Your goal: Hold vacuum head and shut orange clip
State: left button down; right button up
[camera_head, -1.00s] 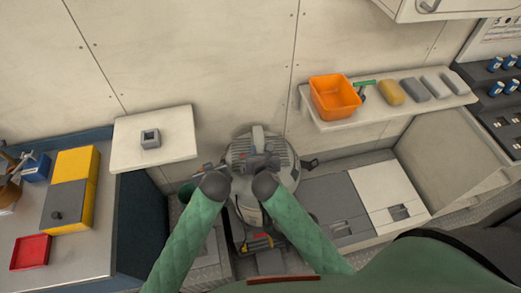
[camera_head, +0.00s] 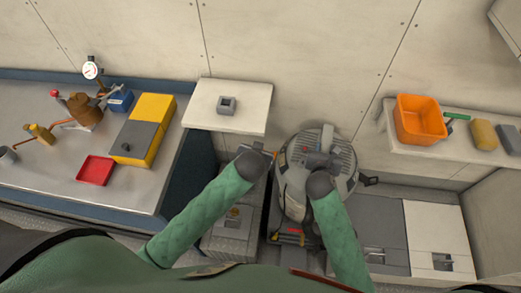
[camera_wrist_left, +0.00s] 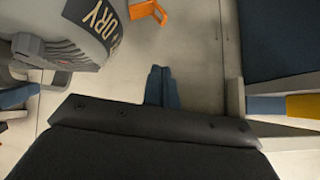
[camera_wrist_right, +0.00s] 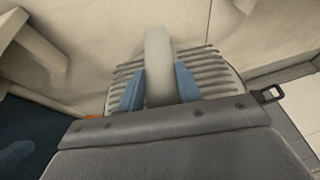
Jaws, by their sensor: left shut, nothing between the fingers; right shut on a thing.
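The grey vacuum head (camera_head: 335,150) with its ribbed top sits on the vacuum drum. Its pale handle (camera_wrist_right: 158,65) stands between the blue fingers of my right gripper (camera_wrist_right: 158,88), which is shut on it. In the left wrist view, the orange clip (camera_wrist_left: 148,12) sticks out from the side of the drum (camera_wrist_left: 75,30), marked "DRY". The clip is beyond the left fingertips and apart from them. It looks swung outward. A dark clip (camera_wrist_right: 270,93) stands out on the opposite side.
A small white shelf (camera_head: 240,120) with a grey block is just behind my left gripper. A workbench (camera_head: 60,170) with a yellow-and-grey box and red tray stands left. A right-hand shelf (camera_head: 385,125) holds an orange bin (camera_head: 420,120).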

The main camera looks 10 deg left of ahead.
pick_arm(q)
jog(key=shift+f, duration=0.1)
jog(key=x, duration=1)
jog(key=shift+w, duration=0.2)
notch_tip(320, 180, down, 2)
jog(key=shift+s+a+f, duration=0.1)
jog(key=shift+s+a, duration=0.05)
jog(key=shift+a+f, duration=0.1)
jog(key=shift+f, duration=0.65)
